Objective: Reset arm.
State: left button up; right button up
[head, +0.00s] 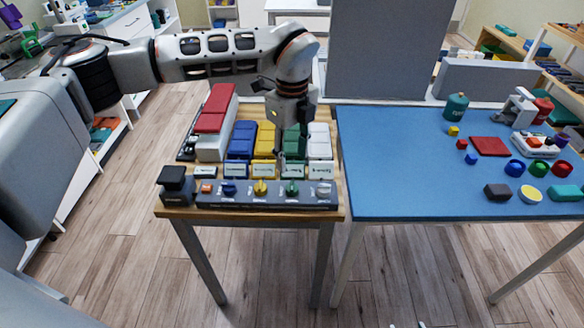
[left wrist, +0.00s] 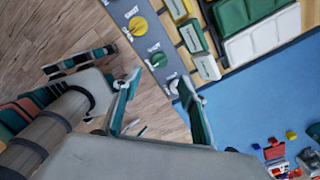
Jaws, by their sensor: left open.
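My left arm reaches in from the left in the head view and bends down over the small wooden table (head: 330,213). My left gripper (head: 290,150) points down above the right part of that table, in front of the green block (head: 302,133). In the left wrist view my left gripper (left wrist: 158,100) shows two fingers spread wide, with nothing between them. Beyond the fingers lie the grey strip with knobs (left wrist: 160,60) and the wood floor. My right gripper is not in view.
The strip with coloured knobs (head: 245,200) runs along the table's front edge, with labelled blocks behind it. A red-topped box (head: 215,110) stands at the back left. A blue table (head: 390,170) to the right holds several small objects. Its left part is clear.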

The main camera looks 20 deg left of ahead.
pick_arm(q)
jog(key=shift+r, duration=0.75)
